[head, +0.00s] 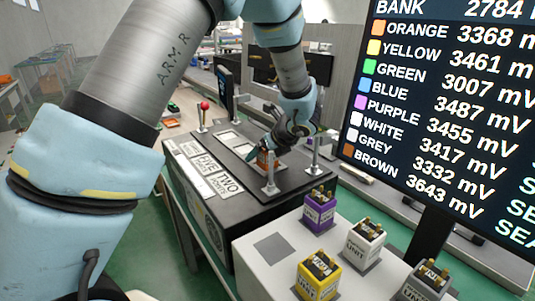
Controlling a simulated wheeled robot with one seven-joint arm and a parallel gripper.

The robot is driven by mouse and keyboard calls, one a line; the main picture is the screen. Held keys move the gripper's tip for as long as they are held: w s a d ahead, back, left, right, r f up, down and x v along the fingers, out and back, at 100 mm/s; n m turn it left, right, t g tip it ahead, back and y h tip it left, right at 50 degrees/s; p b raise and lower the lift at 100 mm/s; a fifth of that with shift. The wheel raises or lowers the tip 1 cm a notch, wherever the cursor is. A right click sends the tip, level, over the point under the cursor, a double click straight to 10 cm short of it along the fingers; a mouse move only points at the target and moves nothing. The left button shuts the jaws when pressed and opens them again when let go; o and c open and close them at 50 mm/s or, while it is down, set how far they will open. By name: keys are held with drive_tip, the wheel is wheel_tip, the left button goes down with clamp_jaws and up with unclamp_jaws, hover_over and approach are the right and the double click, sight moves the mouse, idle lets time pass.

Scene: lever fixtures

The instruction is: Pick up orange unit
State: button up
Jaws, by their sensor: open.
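The orange unit (264,159) shows as a small orange patch on top of the dark cabinet, among lever fixtures. It is mostly hidden by my gripper (262,153), which is pointed down right at it. The gripper is open, with its fingers at the unit; I cannot tell whether they touch it. The display (455,110) at the right lists orange at 3368 mV.
The cabinet top (215,142) carries a red-knobbed lever (204,112) and a metal post (270,178) close to my gripper. A pale box (262,270) in front holds purple (319,211), white (363,245), yellow (318,276) and grey (425,284) units, with one bare dark square.

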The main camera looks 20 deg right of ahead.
clamp_jaws()
idle(0.8)
